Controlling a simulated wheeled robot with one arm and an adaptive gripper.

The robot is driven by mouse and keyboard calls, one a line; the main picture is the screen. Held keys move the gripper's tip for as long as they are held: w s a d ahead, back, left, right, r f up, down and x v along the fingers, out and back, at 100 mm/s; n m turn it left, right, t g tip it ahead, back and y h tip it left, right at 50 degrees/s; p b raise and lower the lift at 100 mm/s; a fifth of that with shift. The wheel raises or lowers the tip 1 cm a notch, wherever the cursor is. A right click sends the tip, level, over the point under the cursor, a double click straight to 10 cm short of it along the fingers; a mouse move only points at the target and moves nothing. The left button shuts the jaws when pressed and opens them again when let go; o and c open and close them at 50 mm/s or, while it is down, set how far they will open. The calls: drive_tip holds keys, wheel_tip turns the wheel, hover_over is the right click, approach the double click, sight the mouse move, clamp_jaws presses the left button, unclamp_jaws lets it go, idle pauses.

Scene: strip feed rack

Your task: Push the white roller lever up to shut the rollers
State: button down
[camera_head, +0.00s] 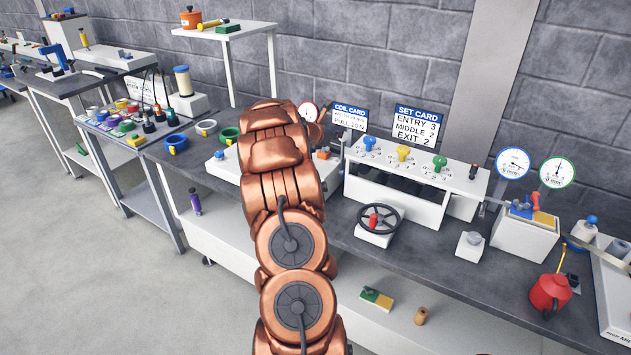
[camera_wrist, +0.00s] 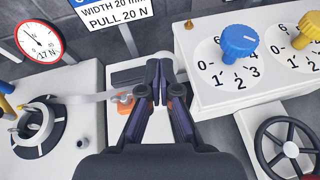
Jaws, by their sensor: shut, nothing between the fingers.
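The white roller unit (camera_head: 408,200) stands on the dark bench, with blue, yellow and green dials on top. Its left part (camera_wrist: 195,60) shows in the wrist view with the blue dial (camera_wrist: 239,41). I cannot clearly make out the white roller lever; my fingers may hide it. My gripper (camera_wrist: 157,82) is shut and empty, just left of the roller unit's near corner. Its fingertips lie over the line of a pale strip (camera_wrist: 90,98); I cannot tell whether they touch anything. An orange piece (camera_wrist: 124,107) shows beside the left finger. In the head view my arm hides the gripper.
The strip reaches left to the coil holder (camera_wrist: 37,128), by a round gauge (camera_wrist: 38,40). A handwheel (camera_wrist: 287,148) stands right of my gripper. Signs (camera_head: 417,127) stand behind.

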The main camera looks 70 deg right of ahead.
drive_tip(key=w+a+r+b, duration=0.3)
drive_tip(key=a+r, duration=0.6)
drive_tip(key=shift+w, duration=0.15)
idle(0.5)
idle(0.4)
